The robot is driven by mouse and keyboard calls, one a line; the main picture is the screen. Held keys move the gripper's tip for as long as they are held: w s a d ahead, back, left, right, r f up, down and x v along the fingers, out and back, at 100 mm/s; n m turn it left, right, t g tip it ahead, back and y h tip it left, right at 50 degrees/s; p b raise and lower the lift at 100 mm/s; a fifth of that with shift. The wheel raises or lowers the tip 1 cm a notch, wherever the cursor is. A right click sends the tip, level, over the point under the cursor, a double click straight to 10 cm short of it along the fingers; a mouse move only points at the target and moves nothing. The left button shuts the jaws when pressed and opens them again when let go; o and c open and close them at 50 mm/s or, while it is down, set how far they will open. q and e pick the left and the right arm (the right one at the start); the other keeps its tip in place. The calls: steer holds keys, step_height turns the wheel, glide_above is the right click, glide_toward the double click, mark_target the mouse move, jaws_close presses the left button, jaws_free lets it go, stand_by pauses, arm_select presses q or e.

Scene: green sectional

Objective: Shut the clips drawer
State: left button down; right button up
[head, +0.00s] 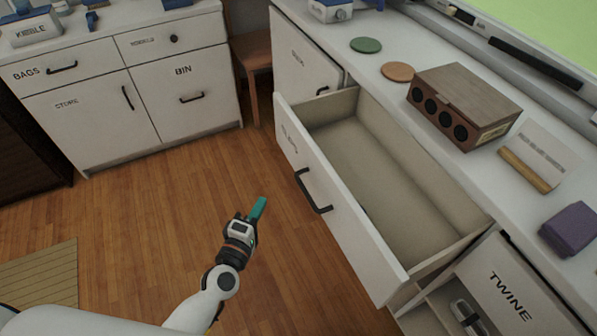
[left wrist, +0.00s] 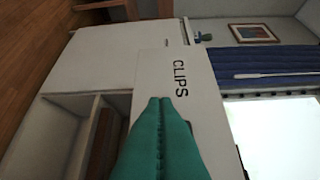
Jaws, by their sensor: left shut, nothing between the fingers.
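The clips drawer (head: 345,225) is pulled well out of the counter at the right of the head view. Its white front carries a black bar handle (head: 312,192), and its pale inside looks mostly bare. In the left wrist view the drawer front (left wrist: 205,115) with the word CLIPS stands beyond the fingertips. My left gripper (head: 258,207), with teal fingers, is shut and empty, in front of the drawer and left of the handle, apart from it. My right gripper is not in view.
The counter holds a brown box with round holes (head: 465,105), a green disc (head: 366,45), an orange disc (head: 398,71) and a purple block (head: 570,229). A TWINE panel (head: 515,290) is below right. White cabinets (head: 125,90) stand at the back left. The wooden floor between is clear.

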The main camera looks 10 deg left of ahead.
arm_select(q)
steer(key=r, duration=0.1)
glide_toward(297, 155)
steer(key=w+a, duration=0.3)
steer(key=w, duration=0.1)
steer(key=shift+n, duration=0.3)
steer(key=shift+w+d+f+p, duration=0.1)
steer(key=shift+w+d, duration=0.25)
steer(key=shift+d, duration=0.25)
steer(key=shift+w+d+f+p, duration=0.1)
steer(key=shift+w+d, duration=0.25)
steer(key=shift+d, duration=0.3)
steer(key=shift+w+d+f+p, duration=0.1)
steer(key=shift+w+d, duration=0.25)
steer(key=shift+d, duration=0.25)
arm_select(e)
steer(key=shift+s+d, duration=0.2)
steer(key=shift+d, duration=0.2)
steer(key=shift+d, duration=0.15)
